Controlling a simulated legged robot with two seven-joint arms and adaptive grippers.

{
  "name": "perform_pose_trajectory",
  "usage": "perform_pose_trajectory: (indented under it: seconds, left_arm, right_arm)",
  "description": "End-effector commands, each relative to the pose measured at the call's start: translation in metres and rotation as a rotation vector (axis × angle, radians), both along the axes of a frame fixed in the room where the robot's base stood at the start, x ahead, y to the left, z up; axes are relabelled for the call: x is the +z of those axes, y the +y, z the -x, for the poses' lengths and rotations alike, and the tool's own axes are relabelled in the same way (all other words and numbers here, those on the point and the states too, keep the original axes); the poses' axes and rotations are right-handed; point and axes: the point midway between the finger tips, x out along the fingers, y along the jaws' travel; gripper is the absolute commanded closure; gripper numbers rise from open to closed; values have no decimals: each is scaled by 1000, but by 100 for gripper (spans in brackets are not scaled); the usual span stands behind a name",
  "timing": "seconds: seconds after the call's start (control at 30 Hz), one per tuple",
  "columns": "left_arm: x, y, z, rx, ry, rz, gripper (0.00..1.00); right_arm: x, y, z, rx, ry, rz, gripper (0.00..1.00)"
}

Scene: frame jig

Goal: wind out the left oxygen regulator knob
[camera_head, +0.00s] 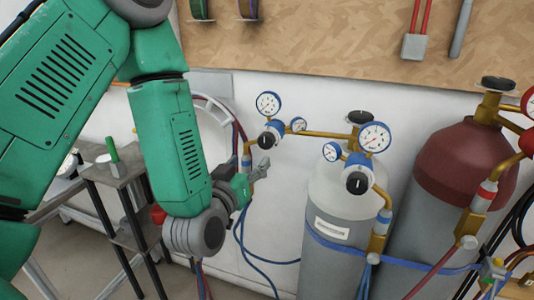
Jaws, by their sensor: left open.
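Two oxygen regulators with blue-rimmed gauges sit on brass pipes at the grey cylinder (337,200). The left regulator carries a larger gauge (269,104), a smaller gauge (298,125) and a black knob (267,140) facing me. The right regulator has its own black knob (356,183) below its large gauge (374,137). My left gripper (262,168) is open, a little below the left knob and apart from it in the picture. It is near the left regulator's brass outlet and hose, and contact there cannot be told. My right gripper is out of view.
A dark red cylinder (463,165) stands at the right, with a blue strap (400,261) across both cylinders. Blue hoses (247,240) hang below my left gripper. A dark stand (112,170) is at the left. White wall lies behind the left regulator.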

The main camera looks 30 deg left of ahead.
Motion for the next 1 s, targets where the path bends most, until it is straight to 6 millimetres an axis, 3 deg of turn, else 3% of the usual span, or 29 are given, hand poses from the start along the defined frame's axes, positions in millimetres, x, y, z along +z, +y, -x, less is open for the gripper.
perform_pose_trajectory:
  seconds: [0.03, 0.43, 0.5, 0.7, 1.0]
  left_arm:
    - [-4, 0, -2, 1, -5, 1, 44]
    - [-4, 2, -7, -5, -6, 7, 44]
    - [1, 7, -27, -3, -4, 6, 44]
    - [2, 17, -69, -4, -4, 6, 44]
    - [1, 27, -108, -5, -2, 6, 44]
  right_arm:
    - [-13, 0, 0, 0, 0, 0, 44]
    - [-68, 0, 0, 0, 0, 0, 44]
    - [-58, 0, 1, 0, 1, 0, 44]
    - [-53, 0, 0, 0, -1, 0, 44]
    - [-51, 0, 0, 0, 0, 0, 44]
